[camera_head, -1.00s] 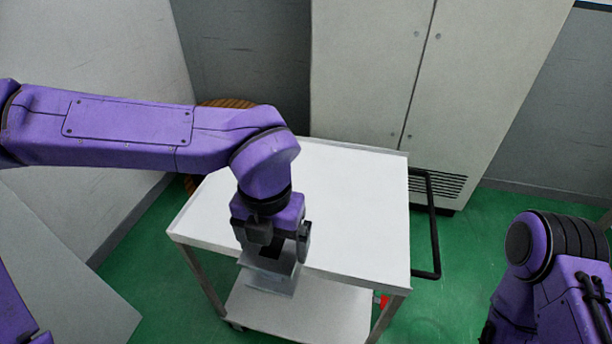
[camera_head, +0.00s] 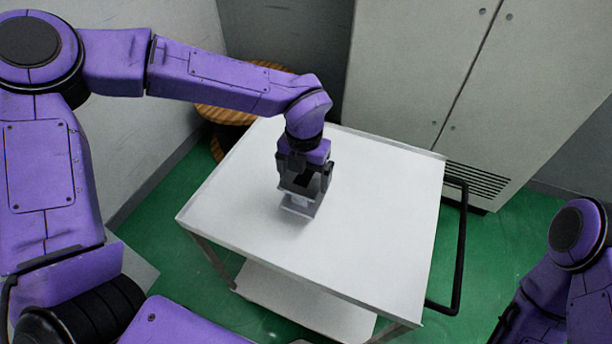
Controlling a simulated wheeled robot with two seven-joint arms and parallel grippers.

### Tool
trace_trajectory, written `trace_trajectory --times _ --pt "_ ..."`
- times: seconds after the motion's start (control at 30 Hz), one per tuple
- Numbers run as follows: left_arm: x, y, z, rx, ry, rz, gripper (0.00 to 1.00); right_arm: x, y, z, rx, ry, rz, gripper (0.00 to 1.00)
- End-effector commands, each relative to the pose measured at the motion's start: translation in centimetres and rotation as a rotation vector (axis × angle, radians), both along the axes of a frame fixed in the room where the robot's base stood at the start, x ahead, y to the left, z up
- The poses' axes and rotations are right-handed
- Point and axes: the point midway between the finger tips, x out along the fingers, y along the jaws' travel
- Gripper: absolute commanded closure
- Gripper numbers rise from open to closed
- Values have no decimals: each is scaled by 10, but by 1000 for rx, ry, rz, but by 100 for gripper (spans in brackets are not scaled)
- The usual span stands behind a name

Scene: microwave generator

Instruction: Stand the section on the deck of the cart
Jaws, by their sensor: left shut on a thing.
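The cart's white deck (camera_head: 370,225) fills the middle of the head view. My left gripper (camera_head: 304,192) is over the deck, left of its middle, pointing down. It is shut on the section (camera_head: 299,208), a small grey-white piece that shows below the fingers. The section looks upright and is at or just above the deck; I cannot tell if it touches. The gripper hides its upper part. My right arm shows at the right edge, but its gripper is out of view.
A tall pale cabinet (camera_head: 430,70) with a vent stands behind the cart. A black handle (camera_head: 460,250) sticks out on the cart's right side. A wooden reel (camera_head: 222,115) stands behind at the left. The rest of the deck is bare.

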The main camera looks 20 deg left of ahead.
Motion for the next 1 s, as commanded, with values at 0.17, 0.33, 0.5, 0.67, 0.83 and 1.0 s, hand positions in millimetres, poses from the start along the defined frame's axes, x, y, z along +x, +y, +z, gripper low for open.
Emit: trace_trajectory --times 0.17,0.33,0.5,0.67,0.83,1.0 --pt "19 6 -22 -1 -2 -1 92 0 0 7 0 0 0 100" --pt "28 10 -45 0 1 -4 92 0 0 12 0 0 0 100" --pt "28 9 -65 -2 -3 -5 92 0 0 13 0 0 0 100" --pt "28 9 -66 -2 -4 -3 92 0 0 13 0 0 0 100" --pt "28 9 -69 -2 -3 -3 92 0 0 10 0 0 0 100" --pt "28 10 -69 -2 -2 -3 0 0 0 11 0 0 0 100"
